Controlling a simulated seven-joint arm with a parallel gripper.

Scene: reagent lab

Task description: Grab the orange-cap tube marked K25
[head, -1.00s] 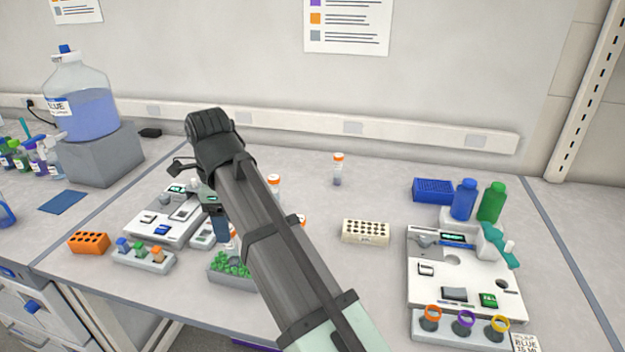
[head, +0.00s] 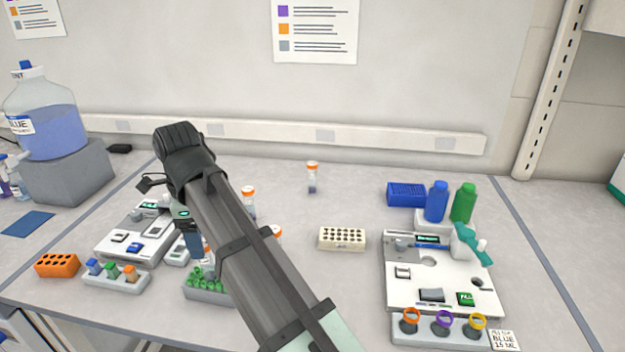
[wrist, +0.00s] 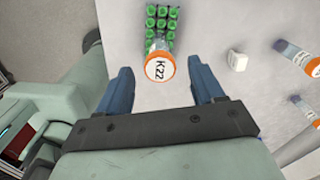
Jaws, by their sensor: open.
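My gripper (wrist: 160,72) is open in the wrist view, its two blue fingers spread apart. An orange-cap tube (wrist: 160,65) with "K22" on its cap shows in the gap between the fingertips; I cannot tell how far below them it is. Two more orange-cap tubes, an upper one (wrist: 297,58) and a lower one (wrist: 303,107), lie toward the right edge, their marks unreadable. In the head view, orange-cap tubes stand at the back (head: 312,178), beside my arm (head: 248,203), and partly behind it (head: 277,232). I cannot read K25 on any cap. One blue finger (head: 193,241) shows.
A grey rack of green tubes (head: 203,290) stands near my gripper. A cream perforated block (head: 342,239) is right of my arm. White instruments stand left (head: 135,240) and right (head: 440,275). Blue and green bottles (head: 437,202) are at right. The bench's back middle is mostly clear.

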